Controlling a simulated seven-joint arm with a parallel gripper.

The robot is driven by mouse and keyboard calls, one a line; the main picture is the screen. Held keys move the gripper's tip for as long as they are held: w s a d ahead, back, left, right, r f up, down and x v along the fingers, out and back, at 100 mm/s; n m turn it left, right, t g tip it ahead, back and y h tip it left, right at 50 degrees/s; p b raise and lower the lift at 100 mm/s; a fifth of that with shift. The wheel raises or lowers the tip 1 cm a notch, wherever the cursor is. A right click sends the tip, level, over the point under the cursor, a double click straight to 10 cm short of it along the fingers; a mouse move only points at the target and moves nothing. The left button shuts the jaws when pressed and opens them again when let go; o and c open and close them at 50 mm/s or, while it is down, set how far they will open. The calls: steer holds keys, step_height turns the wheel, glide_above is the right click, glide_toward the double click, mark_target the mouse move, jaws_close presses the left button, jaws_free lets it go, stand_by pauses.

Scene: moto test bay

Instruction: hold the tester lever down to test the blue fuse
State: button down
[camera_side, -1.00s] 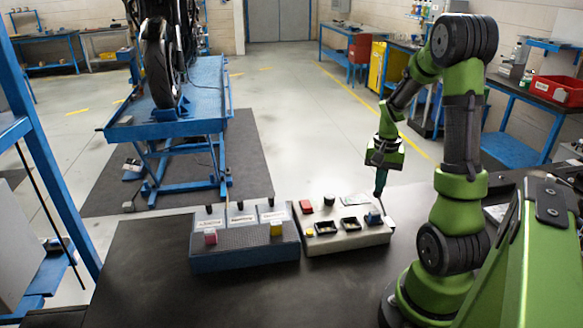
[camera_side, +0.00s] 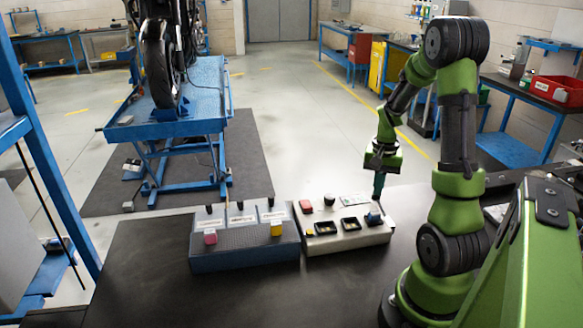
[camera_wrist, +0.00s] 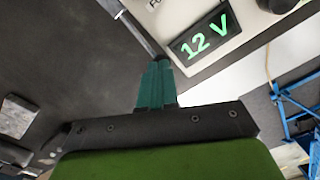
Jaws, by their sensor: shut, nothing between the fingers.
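The pale tester box (camera_side: 345,241) sits at the right end of the low row on the dark bench. A small blue piece (camera_side: 373,219) is at its right end; I cannot tell whether it is the blue fuse or part of the lever. My gripper (camera_side: 377,197) is shut and empty, pointing down just above that piece. Contact cannot be made out. In the wrist view, the teal fingers (camera_wrist: 158,65) are together beside a lit "12 V" display (camera_wrist: 205,38). A thin grey bar (camera_wrist: 135,28) runs towards the fingertips, which hide its end.
A grey-blue box (camera_side: 245,260) with a pink block (camera_side: 210,238) and a yellow block (camera_side: 277,228) stands left of the tester. The dark bench (camera_side: 330,290) is clear in front.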

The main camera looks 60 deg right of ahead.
steer(key=shift+f, duration=0.2)
steer(key=shift+d+f, duration=0.1)
steer(key=shift+f, duration=0.15)
steer(key=shift+w, duration=0.1)
stand_by(0.4)
steer(key=shift+f, duration=0.4)
steer(key=shift+r, duration=0.15)
stand_by(1.2)
step_height(320, 180, up, 9)
stand_by(1.0)
